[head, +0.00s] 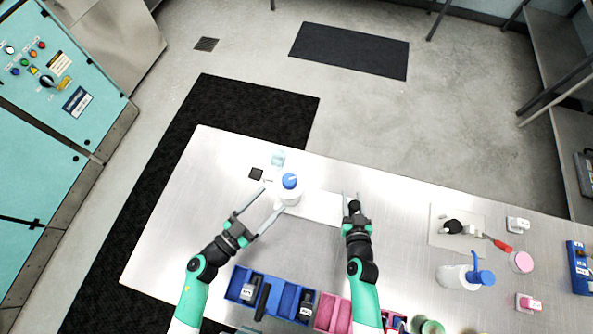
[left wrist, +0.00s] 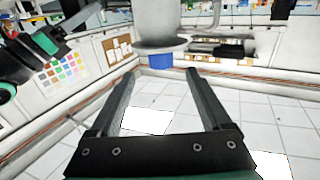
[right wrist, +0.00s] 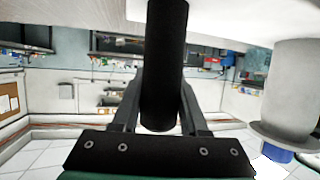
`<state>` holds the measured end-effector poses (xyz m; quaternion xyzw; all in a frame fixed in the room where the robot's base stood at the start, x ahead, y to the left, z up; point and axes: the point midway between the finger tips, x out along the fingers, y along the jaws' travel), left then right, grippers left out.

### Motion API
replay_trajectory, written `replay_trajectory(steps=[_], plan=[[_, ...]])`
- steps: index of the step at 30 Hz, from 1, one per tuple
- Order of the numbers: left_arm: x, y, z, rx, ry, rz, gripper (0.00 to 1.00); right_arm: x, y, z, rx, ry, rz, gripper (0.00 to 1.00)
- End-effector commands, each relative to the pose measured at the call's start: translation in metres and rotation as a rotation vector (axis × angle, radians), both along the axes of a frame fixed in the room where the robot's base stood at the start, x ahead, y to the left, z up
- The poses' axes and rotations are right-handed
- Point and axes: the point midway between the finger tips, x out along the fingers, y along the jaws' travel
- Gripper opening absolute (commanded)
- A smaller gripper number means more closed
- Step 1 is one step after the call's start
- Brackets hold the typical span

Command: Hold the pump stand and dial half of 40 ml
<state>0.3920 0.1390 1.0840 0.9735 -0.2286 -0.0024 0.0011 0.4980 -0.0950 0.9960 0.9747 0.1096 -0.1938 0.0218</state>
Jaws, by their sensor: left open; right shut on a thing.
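A white cylindrical body with a blue top (head: 290,182) stands near the back of the table, by a flat white plate (head: 320,207); it looks like the pump stand. My left gripper (head: 272,198) is open, its fingertips close to this body. In the left wrist view the white body (left wrist: 158,25) and its blue top (left wrist: 159,61) appear upside down, ahead of the fingers; contact cannot be told. My right gripper (head: 351,197) is shut on a black cylinder (right wrist: 165,60) at the plate's right side. The white body (right wrist: 300,85) is to its right in the right wrist view. No dial marks are readable.
A clear glass vessel (head: 278,158) and a small black square (head: 256,174) are close behind the pump. Blue bins (head: 284,299) and pink bins (head: 332,315) line the front. A white bottle with a blue nozzle (head: 455,277) and a red-handled tool (head: 502,246) are at right.

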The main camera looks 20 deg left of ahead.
Motion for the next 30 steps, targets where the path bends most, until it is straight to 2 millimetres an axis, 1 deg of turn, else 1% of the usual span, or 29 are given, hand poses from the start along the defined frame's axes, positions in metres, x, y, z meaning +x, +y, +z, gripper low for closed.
replay_trajectory(steps=[2, 5, 15, 18, 22, 30], plan=[[0.004, -0.002, 0.001, 0.0, -0.003, 0.0, 0.81, 0.0, 0.0, -0.001, 0.0, 0.002, 0.0, 0.0], [0.016, -0.008, 0.001, 0.0, -0.004, -0.002, 0.81, 0.0, 0.0, -0.001, 0.0, 0.002, 0.0, 0.0], [0.084, -0.041, 0.003, 0.0, -0.004, -0.001, 0.81, 0.0, 0.0, -0.001, 0.0, 0.002, 0.0, 0.0], [0.098, -0.047, 0.002, 0.001, -0.005, 0.001, 0.81, 0.0, 0.0, -0.001, 0.0, 0.002, 0.0, 0.0], [0.107, -0.052, 0.002, 0.0, -0.004, 0.001, 0.81, 0.0, 0.0, -0.001, 0.0, 0.002, 0.0, 0.0], [0.108, -0.052, 0.001, 0.001, -0.004, 0.003, 0.81, 0.0, 0.0, -0.001, 0.0, 0.002, 0.0, 0.0]])
